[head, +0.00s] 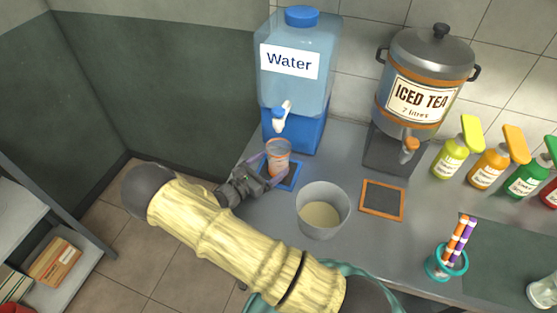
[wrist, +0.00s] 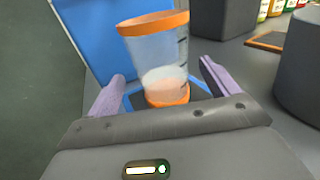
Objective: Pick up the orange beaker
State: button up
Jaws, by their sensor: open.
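The orange beaker (head: 278,157) is a clear cup with an orange rim and orange base, standing upright on the blue-edged mat (head: 292,183) below the water dispenser's tap. It holds some pale contents low down, seen in the wrist view (wrist: 158,62). My gripper (head: 265,167) is open at the beaker, coming from the left in the head view. In the wrist view its two purple fingers (wrist: 160,88) stand on either side of the beaker's lower part, with gaps visible. Part of the beaker's base is hidden behind my gripper's body.
The water dispenser (head: 297,90) stands just behind the beaker. A grey pot (head: 323,211) with pale contents stands to the right. Further right are the iced tea urn (head: 421,85), an orange-edged mat (head: 382,200), several syrup bottles (head: 489,166) and a teal straw cup (head: 446,264).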

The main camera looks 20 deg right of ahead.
aim_at(286, 148)
jog(key=x, duration=0.2)
jog(key=p+x, duration=0.1)
jog(key=x, duration=0.2)
jog(key=shift+d+f, duration=0.1)
jog(key=shift+f, duration=0.1)
jog(key=c, duration=1.3)
jog(key=shift+o, duration=0.3)
jog(key=shift+r, duration=0.25)
jog(key=shift+r, duration=1.4)
jog(key=shift+s+a+r, duration=0.1)
jog(key=shift+s+a, duration=0.1)
jog(key=shift+a, duration=0.15)
jog(key=shift+b+v, duration=1.6)
jog(key=shift+v, duration=7.1)
jog(key=shift+s+r, duration=0.1)
